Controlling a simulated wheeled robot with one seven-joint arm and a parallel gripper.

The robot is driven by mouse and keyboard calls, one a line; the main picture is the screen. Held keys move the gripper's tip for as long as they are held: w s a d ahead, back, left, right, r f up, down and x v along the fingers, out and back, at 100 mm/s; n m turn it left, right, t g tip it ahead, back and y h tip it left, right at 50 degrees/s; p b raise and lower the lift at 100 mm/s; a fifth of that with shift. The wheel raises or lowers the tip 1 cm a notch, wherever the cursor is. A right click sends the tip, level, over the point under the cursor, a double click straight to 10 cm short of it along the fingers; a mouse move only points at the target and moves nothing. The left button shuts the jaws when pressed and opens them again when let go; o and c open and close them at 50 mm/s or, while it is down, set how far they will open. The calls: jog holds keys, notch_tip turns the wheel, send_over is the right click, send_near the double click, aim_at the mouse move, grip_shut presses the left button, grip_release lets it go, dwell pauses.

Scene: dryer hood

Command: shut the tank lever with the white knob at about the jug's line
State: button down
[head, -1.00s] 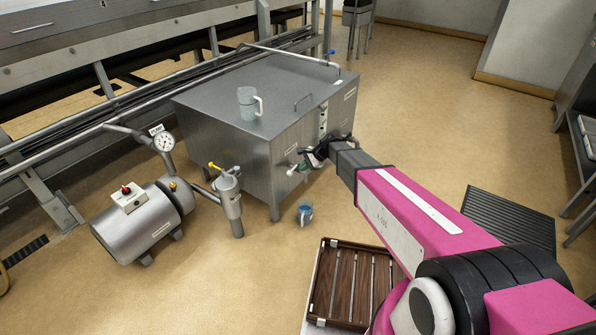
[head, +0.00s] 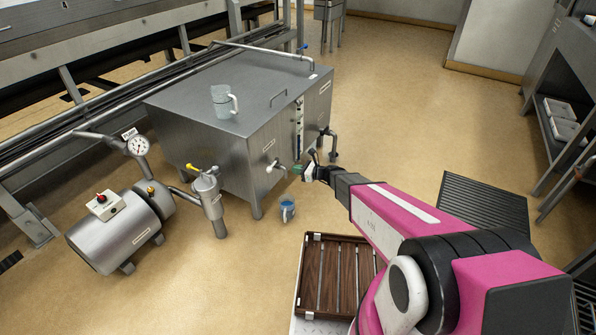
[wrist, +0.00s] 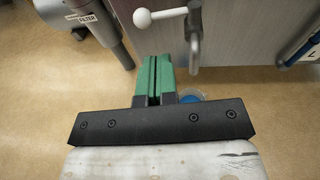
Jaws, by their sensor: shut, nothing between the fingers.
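The grey steel tank (head: 215,145) stands on the floor with a clear jug (head: 222,102) on its top. A tap lever with a white knob (head: 269,169) is low on the tank's front side. In the wrist view the white knob (wrist: 142,18) is at the top, on a rod reaching sideways left from a grey tap (wrist: 194,40). My gripper (head: 298,170) is just right of the knob in the head view, apart from it. In the wrist view its green fingers (wrist: 155,65) are shut and empty, below the knob and tap.
A blue cup (head: 287,208) stands on the floor below the tap. Another outlet (head: 331,145) with a blue handle (wrist: 300,48) is to the right. A filter (head: 209,195) and a motor-like cylinder (head: 115,232) stand left. A slatted wooden tray (head: 337,280) lies in front.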

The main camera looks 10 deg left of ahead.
aim_at(272, 166)
jog(key=x, duration=1)
jog(key=shift+w+a+f, duration=0.1)
jog(key=shift+a, duration=0.1)
jog(key=shift+w+a, duration=0.1)
jog(key=shift+a, duration=0.7)
jog(key=s+d+r+n+g+h, duration=0.1)
jog(key=s+d+r+n+h, duration=0.4)
jog(key=d, duration=0.9)
jog(key=s+d+r+n+g+h, duration=0.2)
jog(key=s+d+r+n+h, duration=0.3)
jog(key=s+d+n, duration=0.4)
jog(key=s+d+r+n+g+h, duration=0.1)
jog(key=s+d+r+n+h, duration=0.4)
jog(key=d, duration=1.6)
jog(key=s+r+n, duration=0.2)
jog(key=s, duration=0.2)
jog(key=shift+s, duration=0.2)
